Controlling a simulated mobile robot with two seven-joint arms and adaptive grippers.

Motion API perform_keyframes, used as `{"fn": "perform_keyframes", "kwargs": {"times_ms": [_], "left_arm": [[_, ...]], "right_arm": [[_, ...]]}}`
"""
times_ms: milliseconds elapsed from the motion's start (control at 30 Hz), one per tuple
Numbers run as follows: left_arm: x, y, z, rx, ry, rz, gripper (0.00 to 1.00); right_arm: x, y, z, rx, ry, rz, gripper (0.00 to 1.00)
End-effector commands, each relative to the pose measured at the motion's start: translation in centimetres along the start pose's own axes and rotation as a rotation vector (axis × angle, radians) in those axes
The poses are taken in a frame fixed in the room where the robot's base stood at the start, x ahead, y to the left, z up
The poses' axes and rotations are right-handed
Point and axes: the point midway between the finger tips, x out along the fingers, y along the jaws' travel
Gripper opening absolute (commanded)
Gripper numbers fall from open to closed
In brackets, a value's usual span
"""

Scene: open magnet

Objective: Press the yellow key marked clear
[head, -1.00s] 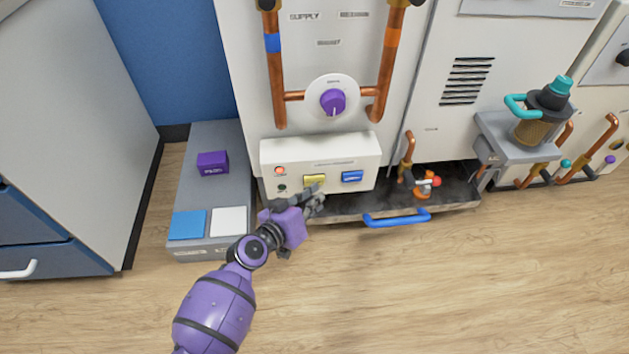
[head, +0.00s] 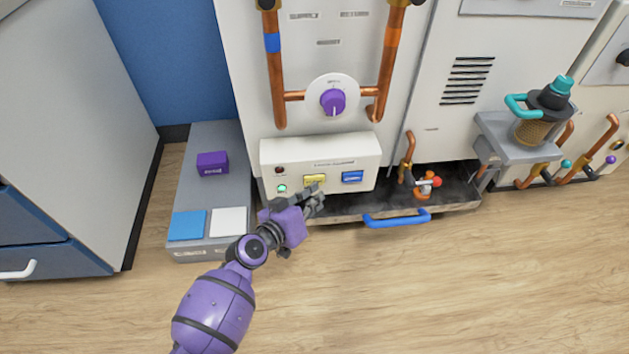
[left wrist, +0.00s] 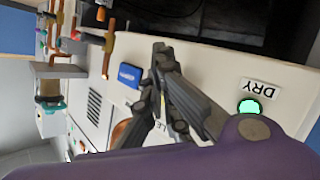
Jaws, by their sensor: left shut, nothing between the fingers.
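The yellow key (head: 315,179) is on the front of the white control box (head: 270,155), partly covered by my left gripper (head: 319,194). That gripper is shut and empty, with its fingers at the key; I cannot tell whether they touch it. In the left wrist view the shut fingers hide nearly all of the key. A blue key (head: 352,177) sits to its right, and it also shows in the left wrist view (left wrist: 129,75). The lower lamp (head: 282,188) glows green, beside a DRY label in the left wrist view (left wrist: 261,88). The upper lamp (head: 280,170) is dark.
A purple knob (head: 333,102) and copper pipes (head: 275,80) are above the box. A blue handle (head: 397,218) sticks out below right, near an orange valve (head: 424,190). A grey plinth (head: 222,140) with a purple block (head: 212,162) stands left. The wooden floor in front is clear.

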Motion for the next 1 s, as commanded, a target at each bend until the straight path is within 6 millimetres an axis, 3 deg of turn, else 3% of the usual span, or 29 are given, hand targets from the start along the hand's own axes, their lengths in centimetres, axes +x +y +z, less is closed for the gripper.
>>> {"fn": "perform_keyframes", "kwargs": {"times_ms": [567, 1000], "left_arm": [[-1.0, 0.7, 0.7, 0.0, 0.0, 0.0, 0.0], [-3.9, 2.7, 2.7, 0.001, -0.001, -0.001, 0.0]], "right_arm": [[-0.3, 0.0, -0.1, 0.0, 0.001, 0.0, 0.0], [-1.2, 0.0, -0.4, 0.0, 0.004, 0.0, 0.0]]}}
